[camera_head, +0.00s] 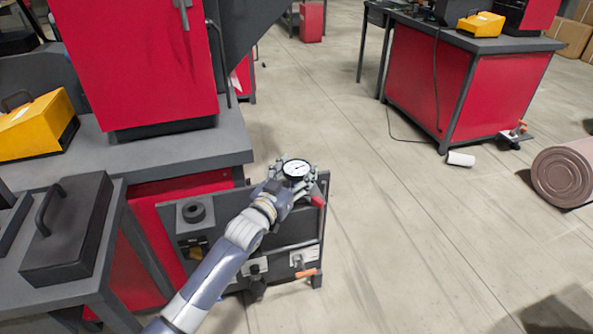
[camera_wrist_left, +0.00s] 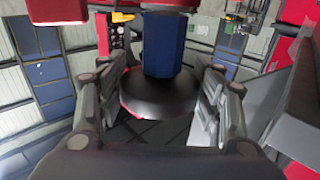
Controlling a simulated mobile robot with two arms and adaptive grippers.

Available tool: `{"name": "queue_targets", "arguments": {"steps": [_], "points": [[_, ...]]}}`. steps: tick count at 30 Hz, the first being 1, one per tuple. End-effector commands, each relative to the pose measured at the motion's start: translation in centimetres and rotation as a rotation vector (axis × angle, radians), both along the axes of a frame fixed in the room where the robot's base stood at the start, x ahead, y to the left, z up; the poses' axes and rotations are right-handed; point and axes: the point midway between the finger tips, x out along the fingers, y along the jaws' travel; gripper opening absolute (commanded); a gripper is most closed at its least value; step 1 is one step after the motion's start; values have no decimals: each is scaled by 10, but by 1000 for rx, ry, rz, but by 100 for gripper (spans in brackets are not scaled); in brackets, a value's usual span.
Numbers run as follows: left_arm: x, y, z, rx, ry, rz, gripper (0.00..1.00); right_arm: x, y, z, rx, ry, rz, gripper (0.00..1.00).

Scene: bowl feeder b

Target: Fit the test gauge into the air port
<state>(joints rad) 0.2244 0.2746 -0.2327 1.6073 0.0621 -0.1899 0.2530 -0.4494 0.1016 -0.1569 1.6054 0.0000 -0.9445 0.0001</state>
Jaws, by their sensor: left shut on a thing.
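The test gauge (camera_head: 296,168) has a round white dial with a dark rim and faces up in the head view. My left gripper (camera_head: 294,176) is shut on it, with the fingers around its sides. In the left wrist view, the fingers flank a dark round body (camera_wrist_left: 157,97), with a blue faceted piece (camera_wrist_left: 163,45) beyond it. The gauge is over the right end of a dark machine frame (camera_head: 290,232). A red piece (camera_head: 317,201) shows just below the gripper. I cannot make out the air port. My right gripper is not in view.
A grey plate with a black round part (camera_head: 195,211) is left of my forearm. Orange-handled clamps (camera_head: 306,273) sit low on the frame. A red machine (camera_head: 140,60) stands behind on a grey bench. Open floor (camera_head: 410,230) lies to the right.

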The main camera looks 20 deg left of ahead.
Motion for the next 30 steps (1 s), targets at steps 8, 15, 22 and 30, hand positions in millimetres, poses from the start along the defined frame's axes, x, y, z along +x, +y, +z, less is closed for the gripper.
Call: {"name": "queue_targets", "arguments": {"steps": [8,15,22,30], "points": [[0,0,1,0,-2,0,31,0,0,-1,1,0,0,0],[0,0,1,0,-2,0,31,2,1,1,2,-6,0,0],[0,0,-1,0,-2,0,31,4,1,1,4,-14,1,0],[0,0,-4,-1,0,0,31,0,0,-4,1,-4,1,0]]}}
